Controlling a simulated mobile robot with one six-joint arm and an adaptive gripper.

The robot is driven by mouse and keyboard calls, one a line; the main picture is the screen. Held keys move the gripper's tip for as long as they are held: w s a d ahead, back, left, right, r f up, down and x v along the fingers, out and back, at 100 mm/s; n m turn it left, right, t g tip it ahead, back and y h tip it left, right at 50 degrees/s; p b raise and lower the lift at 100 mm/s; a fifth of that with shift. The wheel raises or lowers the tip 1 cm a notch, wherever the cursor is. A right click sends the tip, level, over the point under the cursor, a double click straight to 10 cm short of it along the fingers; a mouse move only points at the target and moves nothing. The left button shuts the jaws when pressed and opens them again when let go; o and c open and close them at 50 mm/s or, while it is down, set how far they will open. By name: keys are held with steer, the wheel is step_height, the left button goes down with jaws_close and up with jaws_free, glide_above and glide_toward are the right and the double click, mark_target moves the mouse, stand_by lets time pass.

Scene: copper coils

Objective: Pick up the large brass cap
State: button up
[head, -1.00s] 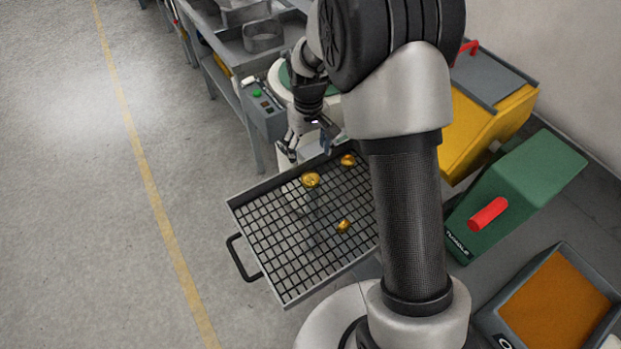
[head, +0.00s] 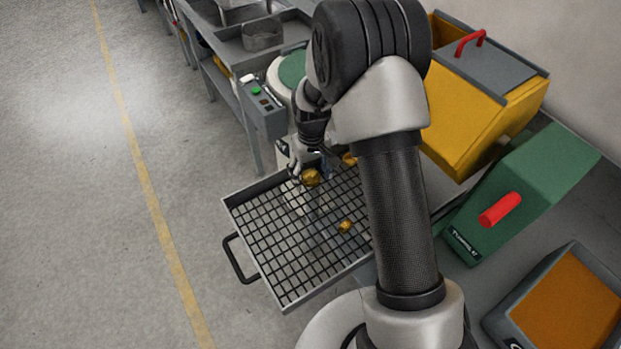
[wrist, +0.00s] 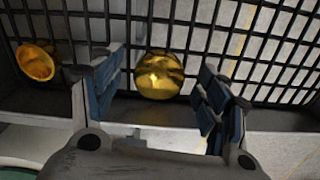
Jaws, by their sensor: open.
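A large brass cap (head: 311,177) lies on the wire-grid tray (head: 240,196) near its far edge. It also shows in the wrist view (wrist: 159,75), round and shiny, between the two blue-padded fingers. My gripper (wrist: 163,90) is open, with one finger on each side of the cap and gaps left on both sides. In the head view my gripper (head: 312,168) is right at the cap and partly covers the tray's far edge. Whether a finger touches the cap cannot be told.
Another brass piece (head: 349,159) lies at the tray's far right, seen cup-like in the wrist view (wrist: 35,62). A small brass piece (head: 345,226) lies nearer. The tray's raised wall (wrist: 270,119) is close to my fingers. A green box (head: 520,190) and yellow bin (head: 470,110) stand right.

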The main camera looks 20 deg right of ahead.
steer(key=shift+r, duration=0.1)
steer(key=shift+c, duration=0.6)
steer(key=c, duration=1.1)
steer(key=shift+o, duration=0.2)
steer(key=shift+r, duration=0.1)
